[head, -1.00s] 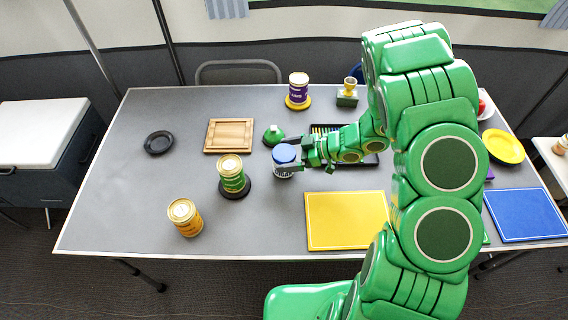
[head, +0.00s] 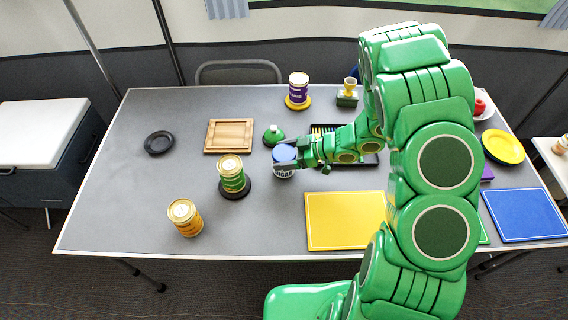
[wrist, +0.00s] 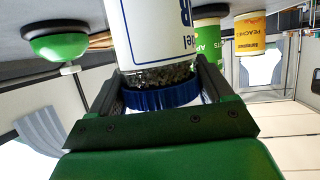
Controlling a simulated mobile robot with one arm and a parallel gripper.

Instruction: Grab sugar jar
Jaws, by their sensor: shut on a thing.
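A jar with a blue lid and a white label (head: 284,172) stands at the middle of the grey table. The wrist view shows the same jar (wrist: 160,35) upside down, with part of its lettering and dark grains near the lid. The label is too small or cut off to read as sugar. My gripper (head: 288,165) is shut on this jar near its lid. In the wrist view my gripper (wrist: 158,88) has one finger on each side of it. Whether the jar is clear of the table cannot be told.
A green can (head: 232,176) stands on a dark disc left of the jar, with a yellow can (head: 185,218) nearer the front. A green dome (head: 273,136) is just behind the jar. A yellow board (head: 345,221) lies to the front right.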

